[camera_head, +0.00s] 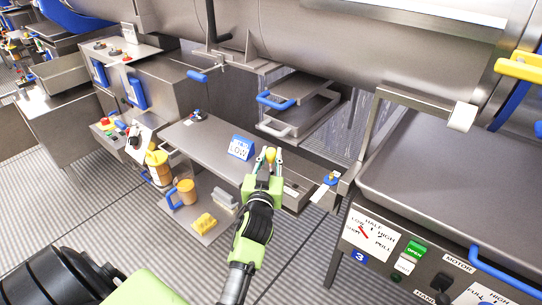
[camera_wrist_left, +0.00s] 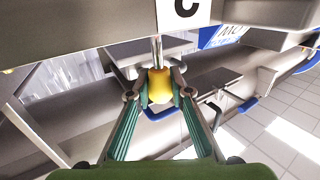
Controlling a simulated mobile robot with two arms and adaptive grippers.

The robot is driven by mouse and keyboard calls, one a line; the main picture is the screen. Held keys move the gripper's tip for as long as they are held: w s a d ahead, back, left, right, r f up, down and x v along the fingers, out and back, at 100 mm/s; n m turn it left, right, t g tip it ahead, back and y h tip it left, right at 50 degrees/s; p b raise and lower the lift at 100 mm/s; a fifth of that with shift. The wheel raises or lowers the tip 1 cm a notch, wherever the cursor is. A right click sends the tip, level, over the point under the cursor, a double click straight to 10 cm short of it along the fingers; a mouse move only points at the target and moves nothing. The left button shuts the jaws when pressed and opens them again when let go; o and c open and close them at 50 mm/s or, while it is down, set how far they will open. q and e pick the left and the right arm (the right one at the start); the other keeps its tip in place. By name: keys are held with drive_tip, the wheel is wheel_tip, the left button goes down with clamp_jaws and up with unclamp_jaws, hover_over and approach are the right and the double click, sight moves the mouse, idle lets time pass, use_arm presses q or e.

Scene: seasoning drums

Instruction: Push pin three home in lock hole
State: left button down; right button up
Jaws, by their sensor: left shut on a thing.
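My left gripper (camera_head: 269,158) is shut on the yellow knob of a pin (camera_head: 269,154), over the grey steel bench in the head view. In the left wrist view the gripper (camera_wrist_left: 160,92) has its two fingers on either side of the yellow knob (camera_wrist_left: 160,84). The lock hole is not visible, so I cannot tell how deep the shank sits. No number shows on the pin. My right gripper is not in view.
A blue and white sign (camera_head: 240,148) stands just left of the gripper on the bench (camera_head: 205,140). A control panel (camera_head: 400,262) stands at lower right. A large drum hangs above.

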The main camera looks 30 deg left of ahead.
sight(271, 168)
use_arm(q)
drive_tip(key=shift+f+b, duration=0.65)
drive_tip(key=shift+f, duration=0.15)
drive_tip(key=shift+f+b, duration=1.25)
drive_tip(key=shift+f, duration=0.2)
drive_tip(key=c, duration=1.8)
unclamp_jaws()
drive_tip(key=shift+r, duration=0.1)
drive_tip(key=shift+o, duration=0.2)
wheel_tip(271, 168, up, 10)
drive_tip(key=shift+f, duration=0.1)
